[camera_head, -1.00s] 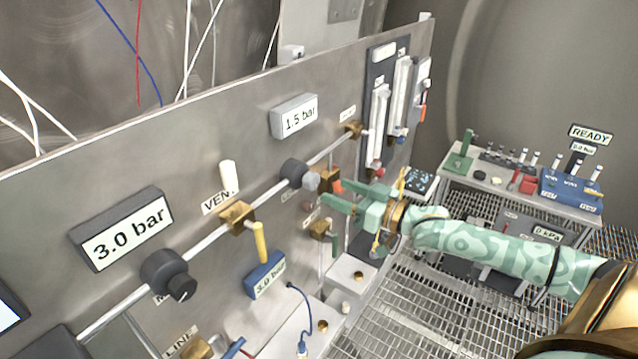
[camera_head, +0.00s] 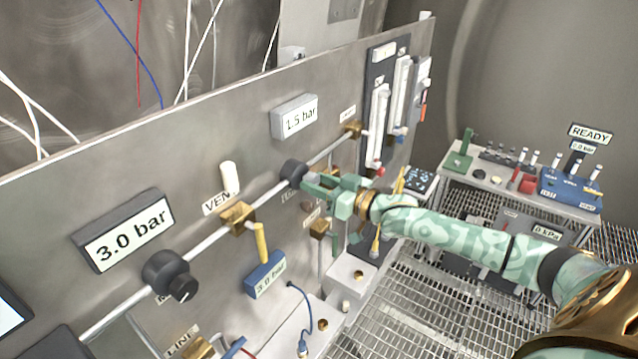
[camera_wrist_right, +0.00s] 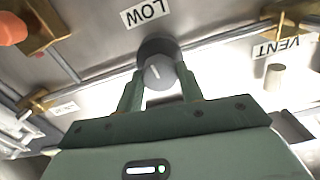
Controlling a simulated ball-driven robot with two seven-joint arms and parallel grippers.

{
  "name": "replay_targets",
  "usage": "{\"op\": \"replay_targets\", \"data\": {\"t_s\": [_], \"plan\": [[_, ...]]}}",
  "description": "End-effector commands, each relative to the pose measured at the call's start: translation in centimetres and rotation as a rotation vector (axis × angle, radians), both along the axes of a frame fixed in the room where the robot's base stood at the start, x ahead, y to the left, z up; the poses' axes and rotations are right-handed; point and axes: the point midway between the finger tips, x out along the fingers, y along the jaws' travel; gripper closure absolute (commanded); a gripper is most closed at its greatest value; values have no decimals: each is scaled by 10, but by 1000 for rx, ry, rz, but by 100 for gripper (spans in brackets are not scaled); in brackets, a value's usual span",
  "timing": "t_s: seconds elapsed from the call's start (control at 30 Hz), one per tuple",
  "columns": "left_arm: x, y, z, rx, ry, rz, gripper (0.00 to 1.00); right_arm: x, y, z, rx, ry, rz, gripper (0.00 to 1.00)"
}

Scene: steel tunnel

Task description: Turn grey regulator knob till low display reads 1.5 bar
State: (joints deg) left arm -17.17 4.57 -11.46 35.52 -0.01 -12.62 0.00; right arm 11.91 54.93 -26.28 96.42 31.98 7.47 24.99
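The grey regulator knob (camera_wrist_right: 159,72) with a pale mark on its face shows in the wrist view, on a dark round regulator body (camera_head: 293,170) under a LOW label (camera_wrist_right: 146,12). My right gripper (camera_head: 308,182) is at this knob. In the wrist view the fingers of my right gripper (camera_wrist_right: 161,88) stand apart, one on each side of the knob; I cannot tell whether they press on it. In the head view the fingers largely hide the knob. The low display (camera_head: 296,117) above reads 1.5 bar. My left gripper is not in view.
A second display (camera_head: 127,232) reads 3.0 bar above a black knob (camera_head: 182,288) at the left. A VENT valve (camera_head: 238,218) with a yellow handle sits between. Flow tubes (camera_head: 378,125) are to the right. A side bench (camera_head: 520,194) stands at the far right.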

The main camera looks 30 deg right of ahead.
Motion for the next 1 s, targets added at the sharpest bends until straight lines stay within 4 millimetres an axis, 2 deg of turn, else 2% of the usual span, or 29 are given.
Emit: {"op": "replay_targets", "data": {"t_s": [0.23, 0.47, 0.5, 0.57, 0.87, 1.0], "plan": [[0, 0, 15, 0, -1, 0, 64, 0, 0, 4, 89, 36, -1, 85], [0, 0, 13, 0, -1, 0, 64, 0, -1, 1, 102, 40, -1, 85], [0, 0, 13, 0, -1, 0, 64, 0, -1, 1, 102, 40, -1, 57], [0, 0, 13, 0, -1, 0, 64, 0, -1, 1, 102, 40, -1, 41], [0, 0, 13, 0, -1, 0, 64, -1, -1, 0, 101, 41, -1, 41], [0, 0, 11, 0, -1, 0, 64, -11, -5, -2, 101, 43, -2, 41]]}}
